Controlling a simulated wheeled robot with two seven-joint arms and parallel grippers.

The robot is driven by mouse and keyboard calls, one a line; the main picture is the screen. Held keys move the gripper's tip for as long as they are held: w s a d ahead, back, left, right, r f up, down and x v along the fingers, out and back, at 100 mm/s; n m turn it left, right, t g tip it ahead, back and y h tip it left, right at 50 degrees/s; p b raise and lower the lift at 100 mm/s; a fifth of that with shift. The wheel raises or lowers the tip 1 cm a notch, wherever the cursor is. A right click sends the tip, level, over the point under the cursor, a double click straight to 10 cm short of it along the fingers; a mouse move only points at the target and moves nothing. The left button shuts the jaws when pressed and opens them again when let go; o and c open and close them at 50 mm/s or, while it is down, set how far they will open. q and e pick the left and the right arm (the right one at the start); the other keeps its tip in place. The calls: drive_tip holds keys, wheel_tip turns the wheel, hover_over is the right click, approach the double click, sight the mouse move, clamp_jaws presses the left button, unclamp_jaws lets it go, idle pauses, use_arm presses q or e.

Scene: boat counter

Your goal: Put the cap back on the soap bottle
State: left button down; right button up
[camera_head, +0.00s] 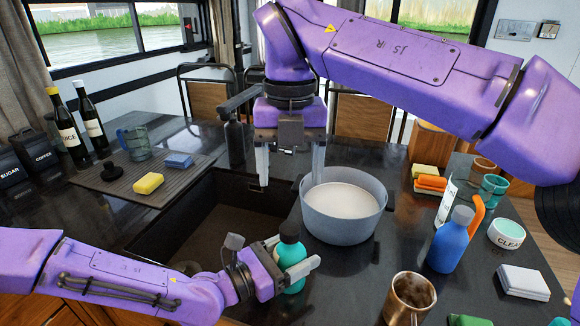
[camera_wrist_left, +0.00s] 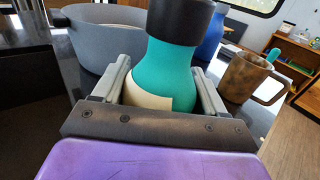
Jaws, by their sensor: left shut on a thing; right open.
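A teal bottle (camera_head: 292,257) with a dark top (camera_head: 289,231) stands roughly upright at the sink's near right edge. My left gripper (camera_head: 296,268) is shut around its body. The left wrist view shows the teal body (camera_wrist_left: 172,72) with a pale label between the fingers and the wide black top (camera_wrist_left: 181,18) above it. My right gripper (camera_head: 290,172) is open and empty, pointing down behind the bottle, left of the grey basin. A small black knob-like piece (camera_head: 110,173) lies on the drying mat; I cannot tell what it is.
The grey basin (camera_head: 342,228) with pale contents stands right of the sink (camera_head: 225,225). The mat (camera_head: 125,185) holds sponges.

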sight(275, 261)
use_arm(q)
unclamp_jaws()
drive_tip(key=b+v, duration=0.1)
drive_tip(key=v, duration=0.8)
drive_tip(key=shift+a, duration=0.35)
drive_tip(key=shift+s+a, duration=0.3)
drive_tip(key=shift+s, duration=0.1)
drive_tip(key=shift+f, duration=0.15)
